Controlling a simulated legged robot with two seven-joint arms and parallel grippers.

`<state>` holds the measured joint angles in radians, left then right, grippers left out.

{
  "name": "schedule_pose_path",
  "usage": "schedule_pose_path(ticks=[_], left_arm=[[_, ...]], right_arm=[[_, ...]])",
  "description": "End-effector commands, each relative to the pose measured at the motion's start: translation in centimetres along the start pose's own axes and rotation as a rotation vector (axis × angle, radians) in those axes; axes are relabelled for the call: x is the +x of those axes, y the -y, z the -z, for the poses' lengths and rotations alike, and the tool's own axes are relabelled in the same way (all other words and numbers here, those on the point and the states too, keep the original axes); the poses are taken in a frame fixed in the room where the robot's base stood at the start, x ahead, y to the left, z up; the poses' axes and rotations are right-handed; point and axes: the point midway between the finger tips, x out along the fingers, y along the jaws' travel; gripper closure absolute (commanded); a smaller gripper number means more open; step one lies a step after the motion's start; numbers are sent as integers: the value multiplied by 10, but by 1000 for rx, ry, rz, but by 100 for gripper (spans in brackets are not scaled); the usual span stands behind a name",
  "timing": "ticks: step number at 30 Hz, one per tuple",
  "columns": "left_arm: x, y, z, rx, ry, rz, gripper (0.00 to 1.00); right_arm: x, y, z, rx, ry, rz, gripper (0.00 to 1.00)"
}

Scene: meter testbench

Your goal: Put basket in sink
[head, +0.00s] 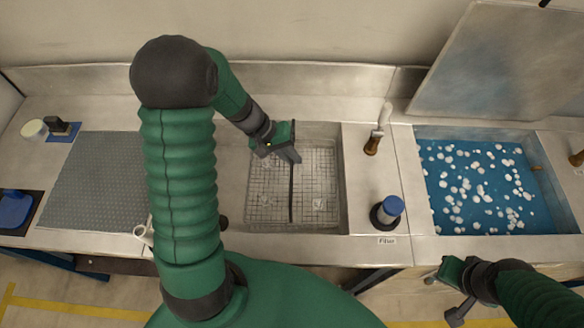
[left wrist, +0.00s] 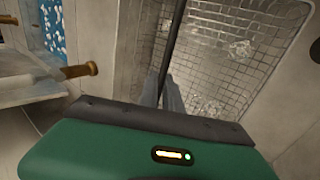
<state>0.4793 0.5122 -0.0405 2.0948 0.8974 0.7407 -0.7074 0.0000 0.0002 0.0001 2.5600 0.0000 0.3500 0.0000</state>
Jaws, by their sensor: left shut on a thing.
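The wire mesh basket (head: 268,195) shows inside the outline of the left sink (head: 338,225) in the head view. I cannot tell whether it rests on the sink floor. A dark thin bar, its handle, runs across it. My left gripper (head: 290,155) is over the back part of the basket, shut on the handle. In the left wrist view, the mesh (left wrist: 225,60) fills the right side, and the dark bar runs up from the gripper fingers (left wrist: 168,98). My right gripper (head: 452,290) is open and empty, in front of the counter at the lower right.
A second sink (head: 575,215) with blue liquid and white floating balls is at the right, its lid (head: 490,60) raised behind. A blue-capped bottle (head: 388,210) and a brass tap (head: 374,143) stand between the sinks. A grey mat (head: 90,180) lies at the left.

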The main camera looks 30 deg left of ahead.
Motion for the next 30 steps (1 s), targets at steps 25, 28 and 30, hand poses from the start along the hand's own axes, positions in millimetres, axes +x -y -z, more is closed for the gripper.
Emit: schedule_pose_path(ticks=[25,28,30], left_arm=[[44,26,1,1,-2,-1,70],[44,26,1,1,-1,-1,70],[44,26,1,1,-2,-1,70]], right_arm=[[5,0,-1,0,0,0,100],[5,0,-1,0,0,0,100],[5,0,-1,0,0,0,100]])
